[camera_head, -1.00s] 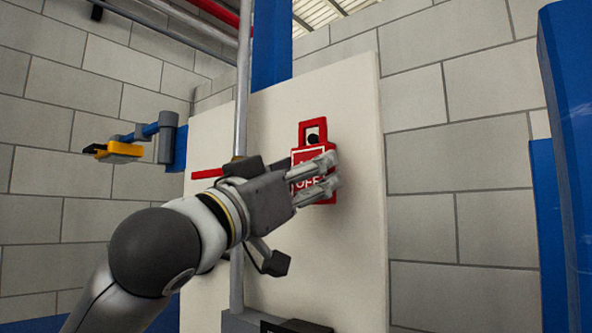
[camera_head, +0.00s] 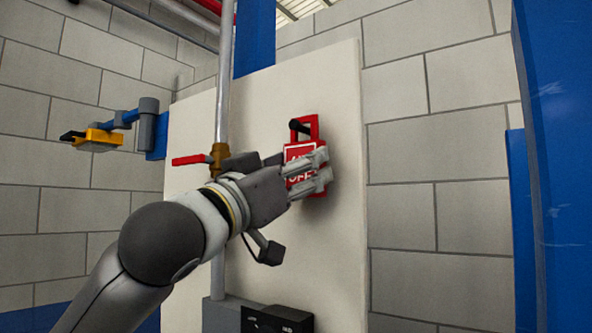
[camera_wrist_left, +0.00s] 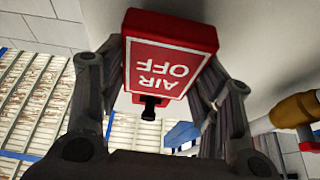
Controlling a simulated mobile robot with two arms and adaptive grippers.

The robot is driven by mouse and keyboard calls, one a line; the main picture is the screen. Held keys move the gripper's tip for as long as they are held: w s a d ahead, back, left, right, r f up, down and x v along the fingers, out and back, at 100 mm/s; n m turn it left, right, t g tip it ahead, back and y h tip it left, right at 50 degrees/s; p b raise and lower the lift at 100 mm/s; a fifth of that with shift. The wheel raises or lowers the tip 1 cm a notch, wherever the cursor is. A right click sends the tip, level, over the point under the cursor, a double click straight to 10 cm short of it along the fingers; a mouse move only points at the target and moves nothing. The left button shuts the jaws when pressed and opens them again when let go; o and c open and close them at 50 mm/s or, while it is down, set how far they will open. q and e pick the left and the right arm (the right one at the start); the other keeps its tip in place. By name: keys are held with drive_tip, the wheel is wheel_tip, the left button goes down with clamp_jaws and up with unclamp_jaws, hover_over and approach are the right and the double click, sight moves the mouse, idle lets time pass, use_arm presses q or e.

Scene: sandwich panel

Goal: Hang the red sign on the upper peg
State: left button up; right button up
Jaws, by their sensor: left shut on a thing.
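The red sign (camera_head: 303,152) with white AIR OFF lettering has an open loop at its top and is upright in front of the white panel (camera_head: 338,230). My left gripper (camera_head: 312,172) is shut on the sign's body; its fingers cover part of the lettering. The black upper peg (camera_head: 298,126) shows through the loop, and its end overlaps the loop's left bar. In the left wrist view the sign (camera_wrist_left: 168,55) is upside down between the fingers, with the peg (camera_wrist_left: 150,106) past its loop end. My right gripper is not in view.
A vertical pipe (camera_head: 222,100) with a brass valve (camera_head: 217,160) and red handle (camera_head: 190,159) stands left of the sign. A black box (camera_head: 277,319) is below. A yellow device (camera_head: 100,138) on a blue arm is further left. The panel's right side is clear.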

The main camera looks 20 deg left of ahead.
use_arm(q)
drive_tip(key=o, duration=1.2)
drive_tip(key=shift+s, duration=0.1)
